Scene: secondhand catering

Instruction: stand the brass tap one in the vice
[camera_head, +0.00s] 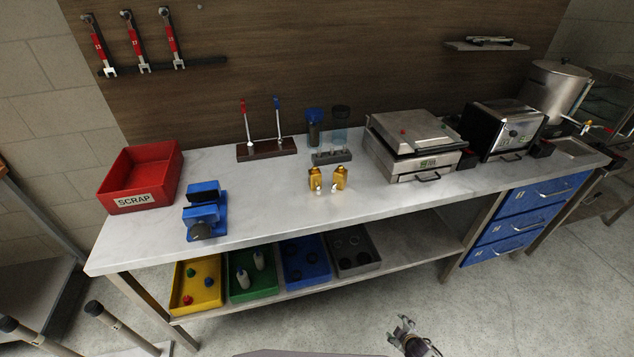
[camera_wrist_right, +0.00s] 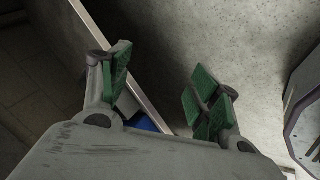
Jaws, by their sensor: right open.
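Two small brass pieces stand side by side near the middle of the bench: a left brass piece (camera_head: 315,179) and a right brass piece (camera_head: 340,178), each with a pale round part at its foot. I cannot tell from here which is a tap. The blue vice (camera_head: 205,212) stands at the left of the bench; whether its jaws hold anything is too small to tell. My right gripper (camera_head: 402,326) is low in front of the bench, well away from the brass pieces. In the right wrist view its green-padded fingers (camera_wrist_right: 162,95) are apart and empty. My left gripper is not in view.
A red scrap bin (camera_head: 119,203) is left of the vice. A dark stand (camera_head: 267,150), a grey holder (camera_head: 332,157), a press grill (camera_head: 412,145) and a toaster (camera_head: 503,130) line the back. Coloured trays (camera_head: 250,293) sit on the lower shelf. Bench between vice and brass pieces is clear.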

